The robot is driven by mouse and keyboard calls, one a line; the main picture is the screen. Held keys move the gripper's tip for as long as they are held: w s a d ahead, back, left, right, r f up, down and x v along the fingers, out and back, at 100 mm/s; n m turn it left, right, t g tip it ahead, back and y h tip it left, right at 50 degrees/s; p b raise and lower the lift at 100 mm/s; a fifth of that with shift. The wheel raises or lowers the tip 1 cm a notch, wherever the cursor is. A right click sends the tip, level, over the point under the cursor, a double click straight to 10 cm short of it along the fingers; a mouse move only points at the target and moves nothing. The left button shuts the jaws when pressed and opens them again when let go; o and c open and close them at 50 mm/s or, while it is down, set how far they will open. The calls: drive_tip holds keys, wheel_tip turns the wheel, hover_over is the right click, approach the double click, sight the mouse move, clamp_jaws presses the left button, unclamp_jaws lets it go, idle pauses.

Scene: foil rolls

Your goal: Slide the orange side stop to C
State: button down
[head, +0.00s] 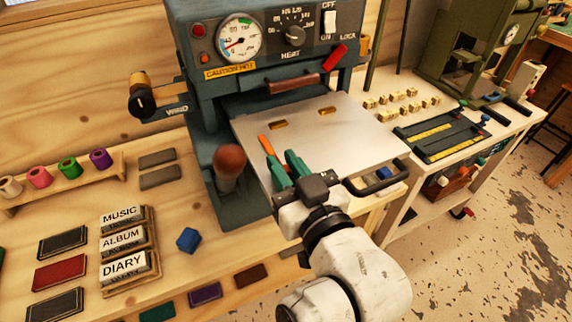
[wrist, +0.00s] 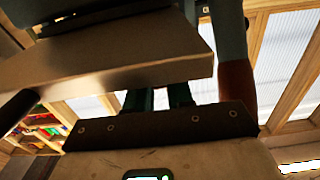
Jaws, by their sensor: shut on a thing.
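The orange side stop (head: 266,146) is a narrow bar lying on the left part of the press's pale metal plate (head: 345,140). My gripper (head: 282,162) has green fingers and reaches over the plate's front left edge. Its fingertips are at the near end of the stop and shut on it, with the grip itself partly hidden by the fingers. In the wrist view the fingers (wrist: 158,98) show only partly below the plate's edge (wrist: 130,70), and the stop is hidden. No letter C is readable on the plate.
A round brown knob (head: 229,160) stands left of the plate, and a black handle (head: 377,180) is at its front right. Two gold pieces (head: 278,124) lie on the plate. The hot press head (head: 265,60) overhangs the back.

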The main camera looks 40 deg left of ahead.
drive_tip(key=shift+w, duration=0.1)
drive_tip(key=w, duration=0.1)
drive_tip(key=w+d+b, duration=0.1)
drive_tip(key=shift+w+d, duration=0.1)
drive_tip(key=shift+w, duration=0.25)
drive_tip(key=c, duration=1.1)
unclamp_jaws()
drive_tip(key=shift+s, duration=0.1)
drive_tip(key=b+v, duration=0.2)
drive_tip(key=v, duration=0.8)
drive_tip(key=shift+s+d, duration=0.15)
drive_tip(key=shift+d, duration=0.2)
